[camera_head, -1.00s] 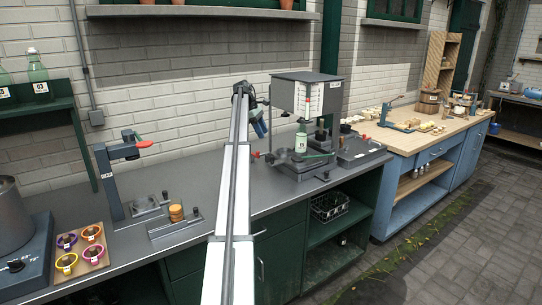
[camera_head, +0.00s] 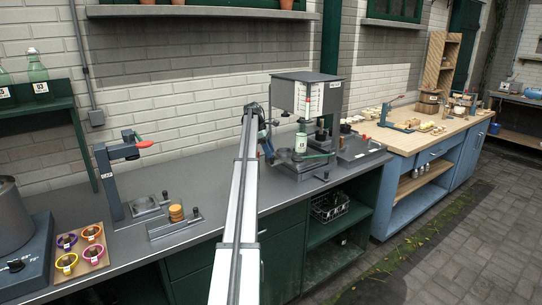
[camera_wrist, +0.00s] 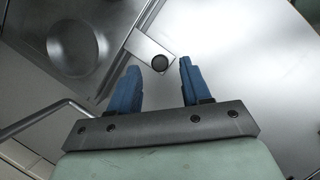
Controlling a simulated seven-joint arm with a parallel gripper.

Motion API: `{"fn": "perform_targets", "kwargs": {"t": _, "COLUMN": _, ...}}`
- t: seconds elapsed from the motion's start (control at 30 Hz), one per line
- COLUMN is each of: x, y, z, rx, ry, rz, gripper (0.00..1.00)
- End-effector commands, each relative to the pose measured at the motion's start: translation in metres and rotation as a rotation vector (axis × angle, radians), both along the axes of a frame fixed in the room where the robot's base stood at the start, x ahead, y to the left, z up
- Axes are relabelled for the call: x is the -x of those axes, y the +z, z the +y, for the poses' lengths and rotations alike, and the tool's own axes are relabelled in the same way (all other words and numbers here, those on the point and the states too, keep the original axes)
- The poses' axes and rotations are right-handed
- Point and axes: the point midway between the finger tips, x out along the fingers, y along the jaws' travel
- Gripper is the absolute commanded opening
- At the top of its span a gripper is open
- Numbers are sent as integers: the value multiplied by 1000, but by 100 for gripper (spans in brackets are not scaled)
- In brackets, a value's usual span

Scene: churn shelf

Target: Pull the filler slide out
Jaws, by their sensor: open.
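In the wrist view a flat metal bar with a round black knob (camera_wrist: 160,63), apparently the filler slide, runs out beside a shallow round recess (camera_wrist: 80,47). My gripper (camera_wrist: 158,72) is open, its two blue fingers apart and empty. The knob appears between and just beyond the fingertips; I see no contact.
A bent metal rod (camera_wrist: 48,118) lies left of my fingers in the wrist view. A grey stand with a red handle (camera_head: 118,152) and a plate of small cups (camera_head: 95,267) are at the left of the counter. The counter's front middle is clear.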

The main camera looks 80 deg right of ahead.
Motion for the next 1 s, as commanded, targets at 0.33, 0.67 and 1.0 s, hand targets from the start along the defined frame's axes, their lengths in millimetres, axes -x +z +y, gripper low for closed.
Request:
{"fn": "perform_targets", "kwargs": {"t": 0.33, "x": 10, "y": -22, "z": 0, "rx": -1, "ry": -1, "rz": 0, "gripper": 48}}
{"fn": "perform_targets", "kwargs": {"t": 0.67, "x": 10, "y": -23, "z": 0, "rx": 0, "ry": -1, "rz": 0, "gripper": 42}}
{"fn": "perform_targets", "kwargs": {"t": 1.0, "x": 10, "y": -23, "z": 0, "rx": 0, "ry": -1, "rz": 0, "gripper": 9}}
